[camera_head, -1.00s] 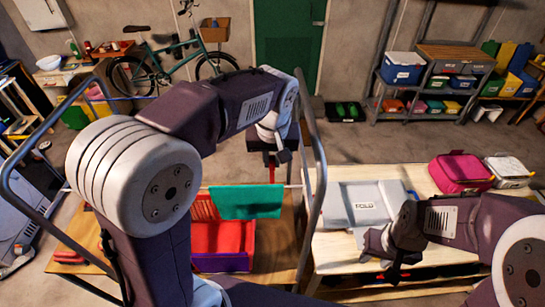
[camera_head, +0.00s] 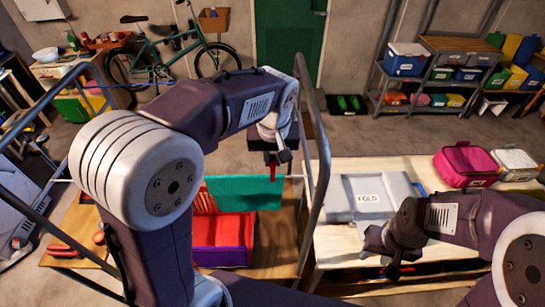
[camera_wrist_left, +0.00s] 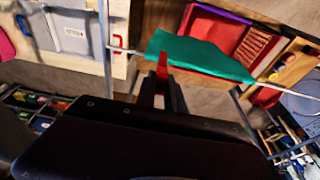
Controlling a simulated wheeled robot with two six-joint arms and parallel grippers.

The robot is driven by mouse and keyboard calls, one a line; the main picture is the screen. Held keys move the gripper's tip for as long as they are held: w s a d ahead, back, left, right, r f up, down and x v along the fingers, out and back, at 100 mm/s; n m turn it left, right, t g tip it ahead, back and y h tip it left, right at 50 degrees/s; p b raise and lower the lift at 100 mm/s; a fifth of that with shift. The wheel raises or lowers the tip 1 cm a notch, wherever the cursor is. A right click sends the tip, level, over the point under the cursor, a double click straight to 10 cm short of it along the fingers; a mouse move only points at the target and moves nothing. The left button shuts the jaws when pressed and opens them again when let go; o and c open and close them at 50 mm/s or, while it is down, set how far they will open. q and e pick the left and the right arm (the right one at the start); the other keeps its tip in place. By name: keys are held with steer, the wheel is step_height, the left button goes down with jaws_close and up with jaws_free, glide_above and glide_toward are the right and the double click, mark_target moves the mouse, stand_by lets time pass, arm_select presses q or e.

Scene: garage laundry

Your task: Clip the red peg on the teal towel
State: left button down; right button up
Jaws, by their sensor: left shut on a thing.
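The teal towel (camera_head: 243,193) hangs over a thin rail above a red crate; in the left wrist view the towel (camera_wrist_left: 205,56) lies just beyond my gripper. My left gripper (camera_head: 275,160) is shut on the red peg (camera_head: 272,173), which points down by the towel's right end. In the left wrist view the peg (camera_wrist_left: 162,68) stands up from between the fingers (camera_wrist_left: 162,92), and its tip overlaps the towel's near edge. I cannot tell whether they touch. My right gripper (camera_head: 388,252) is over the right table's front, its opening unclear.
The red crate (camera_head: 222,257) with a purple front stands on a wooden surface below the towel. A metal frame post (camera_head: 318,150) rises just right of my left gripper. The right table (camera_head: 340,246) bears a grey box (camera_head: 366,196) and a pink bag (camera_head: 466,165).

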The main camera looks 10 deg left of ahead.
arm_select(q)
steer(key=shift+s+f+b, duration=0.2)
steer(key=shift+f+b, duration=0.45)
steer(key=shift+f, duration=0.5)
steer(key=c, duration=1.3)
jaws_free()
steer(key=shift+w+r, duration=0.1)
steer(key=shift+w, duration=0.1)
steer(key=shift+c, duration=0.2)
steer(key=shift+s+r, duration=0.1)
steer(key=shift+s, duration=0.05)
steer(key=b+v, duration=0.1)
steer(key=v, duration=0.8)
